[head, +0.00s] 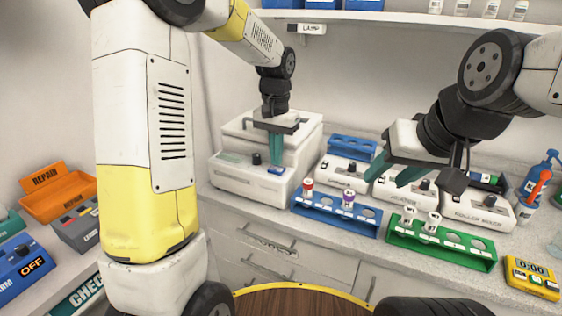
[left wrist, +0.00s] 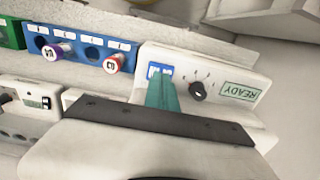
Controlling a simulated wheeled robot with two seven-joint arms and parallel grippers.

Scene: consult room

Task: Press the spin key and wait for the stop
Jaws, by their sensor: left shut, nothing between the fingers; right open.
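The white centrifuge (head: 240,184) stands on the counter in the head view, left of the tube racks. Its front panel carries a dark knob (left wrist: 198,91), a green display reading READY (left wrist: 240,91), and a blue spin key (left wrist: 158,71), which also shows in the head view (head: 277,171). My left gripper (head: 275,163) is shut and empty, pointing down at the key. Its green fingertips (left wrist: 162,82) overlap the key's edge in the left wrist view; I cannot tell whether they touch it. My right gripper (head: 392,172) is open and empty above the racks.
A blue rack (head: 335,217) and a green rack (head: 440,251) hold capped tubes in front of other small devices. A yellow timer (head: 532,278) reading 0:00 and spray bottles (head: 536,178) are at right. An orange REPAIR bin (head: 58,197) is at left.

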